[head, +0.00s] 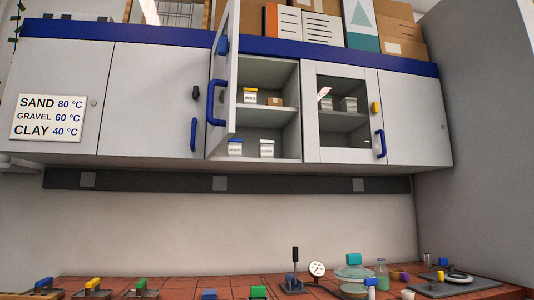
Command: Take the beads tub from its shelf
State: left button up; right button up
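A wall cabinet with an open door (224,85) shows two shelves of small tubs. On the lower level are a white tub with a blue lid (235,149) and a white tub with a pale lid (267,149). The tub labels are too small to read surely, so I cannot tell which is the beads tub. Neither of my grippers is in view.
The open door juts toward me at the opening's left side. A closed glazed door (342,112) is on the right, with more tubs behind it. The red-tiled bench (185,287) below holds a gauge (316,268), glassware and several small coloured blocks.

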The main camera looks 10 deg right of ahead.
aim_at(235, 145)
jog(key=i+l, duration=0.3)
jog(key=l, duration=0.15)
jog(key=i+l, duration=0.25)
jog(key=l, duration=0.2)
jog(key=i+l, duration=0.3)
jog(key=l, duration=0.15)
jog(key=i+l+u, duration=0.1)
jog(key=i+l, duration=0.2)
jog(key=l, duration=0.15)
